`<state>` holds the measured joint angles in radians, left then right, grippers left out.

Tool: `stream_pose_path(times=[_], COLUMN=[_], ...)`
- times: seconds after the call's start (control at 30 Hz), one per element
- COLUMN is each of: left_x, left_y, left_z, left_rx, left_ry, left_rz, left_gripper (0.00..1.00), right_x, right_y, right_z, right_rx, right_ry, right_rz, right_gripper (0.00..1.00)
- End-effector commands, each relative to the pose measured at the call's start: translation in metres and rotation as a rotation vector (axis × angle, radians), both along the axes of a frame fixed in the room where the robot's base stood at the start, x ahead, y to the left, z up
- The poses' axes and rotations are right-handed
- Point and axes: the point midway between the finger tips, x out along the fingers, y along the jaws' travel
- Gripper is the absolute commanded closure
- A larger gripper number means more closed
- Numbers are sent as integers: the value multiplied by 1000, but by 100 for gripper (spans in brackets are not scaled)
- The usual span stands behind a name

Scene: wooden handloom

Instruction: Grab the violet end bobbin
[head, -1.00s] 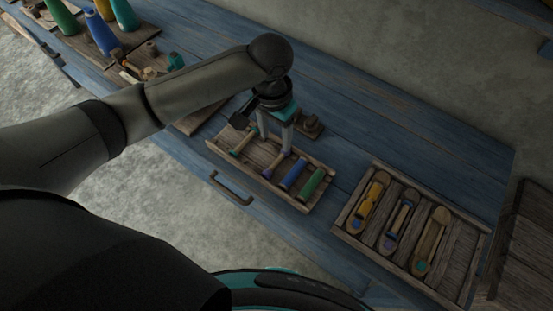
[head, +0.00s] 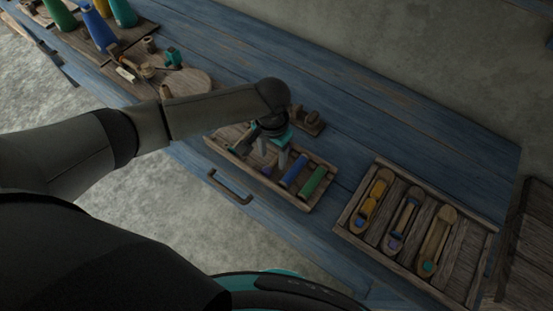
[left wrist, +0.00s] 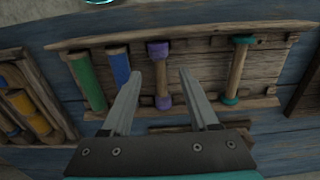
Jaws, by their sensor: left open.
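The violet end bobbin (left wrist: 161,75) has violet ends on a wooden shaft and lies in the wooden bobbin tray (left wrist: 272,104). In the head view only a bit of its violet end (head: 267,170) shows beside my gripper. My left gripper (left wrist: 159,72) is open and empty over the tray; in the left wrist view the bobbin appears between its two fingers. In the head view the left gripper (head: 272,161) points down into the tray area. How far the fingertips are above the bobbin I cannot tell. My right gripper is not in view.
The tray also holds a blue bobbin (head: 294,170), a green bobbin (head: 312,182) and a teal-ended bobbin (left wrist: 238,68). A shuttle tray (head: 349,215) lies to the right. Cones of yarn (head: 98,28) stand at the far left. Blue tabletop (head: 400,120) behind is clear.

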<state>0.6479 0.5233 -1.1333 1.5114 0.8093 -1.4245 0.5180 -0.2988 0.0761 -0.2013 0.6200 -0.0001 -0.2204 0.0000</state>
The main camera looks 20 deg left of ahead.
Motion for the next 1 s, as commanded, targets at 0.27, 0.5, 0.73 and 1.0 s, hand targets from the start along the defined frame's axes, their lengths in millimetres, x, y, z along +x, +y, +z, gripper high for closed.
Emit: stream_pose_path(times=[0.27,0.5,0.73,1.0], left_x=[0,0,0,0], left_y=[0,0,0,0], left_z=[-29,-28,-28,-28], left_rx=[1,1,1,1], left_ry=[0,0,0,0], left_rz=[-1,-1,-1,-1], left_gripper=[40,45,71,100], right_x=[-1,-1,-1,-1], right_y=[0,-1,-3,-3], right_z=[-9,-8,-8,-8], right_rx=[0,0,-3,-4], right_ry=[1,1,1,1], right_rz=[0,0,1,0], right_gripper=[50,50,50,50])
